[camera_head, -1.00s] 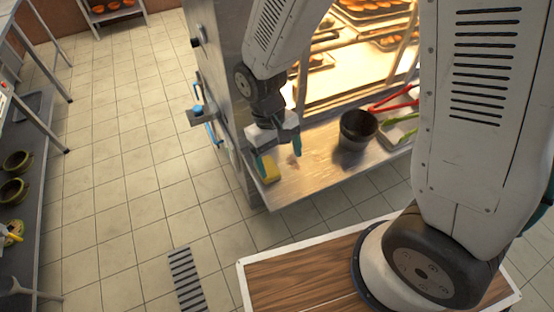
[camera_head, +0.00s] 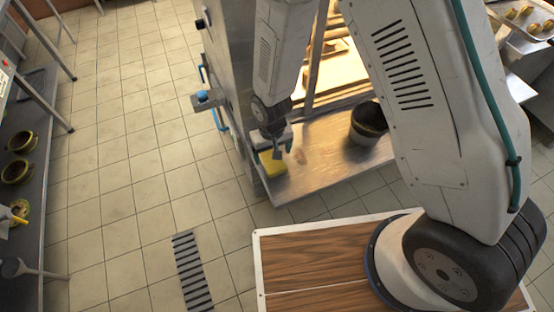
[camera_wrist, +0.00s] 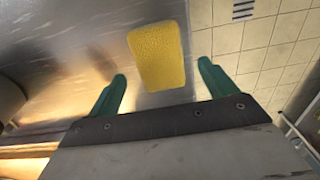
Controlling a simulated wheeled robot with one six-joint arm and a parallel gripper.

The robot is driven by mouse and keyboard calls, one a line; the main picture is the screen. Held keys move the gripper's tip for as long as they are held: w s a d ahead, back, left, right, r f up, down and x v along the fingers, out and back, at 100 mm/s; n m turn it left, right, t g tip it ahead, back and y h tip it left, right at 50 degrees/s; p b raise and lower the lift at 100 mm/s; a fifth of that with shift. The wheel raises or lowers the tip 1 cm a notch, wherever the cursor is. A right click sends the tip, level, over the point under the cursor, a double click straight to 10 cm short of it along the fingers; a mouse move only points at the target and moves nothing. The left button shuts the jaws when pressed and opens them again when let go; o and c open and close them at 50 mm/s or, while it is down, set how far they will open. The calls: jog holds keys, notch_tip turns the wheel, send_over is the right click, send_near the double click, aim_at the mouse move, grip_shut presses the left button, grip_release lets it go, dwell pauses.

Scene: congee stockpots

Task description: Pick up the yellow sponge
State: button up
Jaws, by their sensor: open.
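The yellow sponge (camera_head: 272,161) lies on the left end of the steel shelf, close to its corner. In the wrist view the whole sponge (camera_wrist: 157,56) shows, its near end about level with the fingertips. My gripper (camera_wrist: 161,81) is open, with one green finger to each side of the sponge's near end and nothing held. In the head view my gripper (camera_head: 282,150) is just above and beside the sponge, partly hiding it. I cannot tell the exact height between the fingers and the shelf.
The steel shelf (camera_head: 315,160) is bare around the sponge. A dark pot (camera_head: 368,122) stands on it to the right. The steel cabinet (camera_head: 228,60) rises behind, with blue handles at its left side. A counter with several bowls is at far left.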

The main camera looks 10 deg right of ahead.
aim_at(273, 162)
jog(key=shift+f, duration=1.25)
jog(key=c, duration=1.2)
jog(key=shift+r, duration=0.1)
